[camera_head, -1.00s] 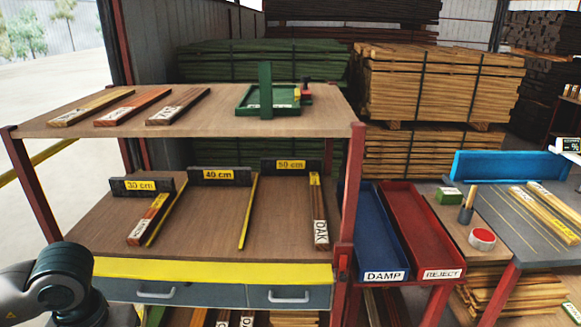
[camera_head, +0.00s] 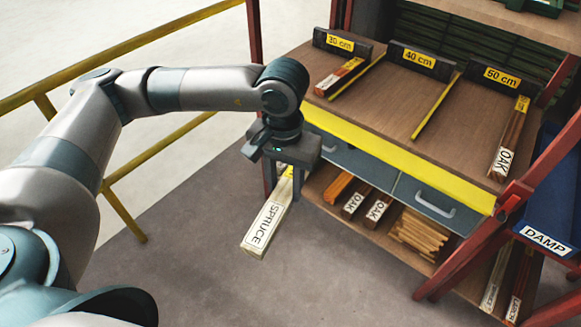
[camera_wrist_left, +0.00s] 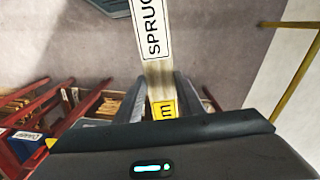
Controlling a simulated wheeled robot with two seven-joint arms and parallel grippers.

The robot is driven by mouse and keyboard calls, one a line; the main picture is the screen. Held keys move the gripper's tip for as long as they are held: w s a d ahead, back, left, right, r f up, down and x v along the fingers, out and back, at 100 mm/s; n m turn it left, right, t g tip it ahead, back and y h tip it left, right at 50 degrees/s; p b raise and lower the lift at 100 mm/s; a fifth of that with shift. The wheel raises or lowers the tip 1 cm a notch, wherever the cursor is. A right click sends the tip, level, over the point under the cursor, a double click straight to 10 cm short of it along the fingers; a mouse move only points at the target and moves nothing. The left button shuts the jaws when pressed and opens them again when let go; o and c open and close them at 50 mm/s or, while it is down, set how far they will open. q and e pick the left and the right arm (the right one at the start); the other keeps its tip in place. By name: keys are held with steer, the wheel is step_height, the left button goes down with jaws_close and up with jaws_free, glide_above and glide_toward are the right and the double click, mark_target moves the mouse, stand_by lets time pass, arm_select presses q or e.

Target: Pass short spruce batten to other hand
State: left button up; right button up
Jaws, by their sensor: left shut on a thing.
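The short spruce batten (camera_head: 267,226) is pale wood with a white SPRUCE label and a yellow mark near its held end. My left gripper (camera_head: 284,190) is shut on it near the yellow-marked end. It holds the batten above the floor, in front of the rack, with the labelled end pointing down and toward me. In the left wrist view the batten (camera_wrist_left: 152,62) runs up from between the fingers (camera_wrist_left: 160,98) past the top edge. The end beyond the fingers is mostly hidden. My right gripper is in neither view now.
Drawers (camera_head: 425,200) and a lower shelf with oak pieces are close behind the gripper. A yellow railing (camera_head: 125,208) stands left. The blue DAMP tray (camera_head: 550,215) is right. Floor in front is clear.

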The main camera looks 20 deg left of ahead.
arm_select(q)
steer(key=w+d+r+m, duration=0.1)
steer(key=w+d, duration=0.3)
steer(key=d, duration=0.8)
steer(key=w+d+r+m, duration=0.1)
steer(key=w+d+r, duration=0.2)
steer(key=d, duration=1)
steer(key=shift+w, duration=1)
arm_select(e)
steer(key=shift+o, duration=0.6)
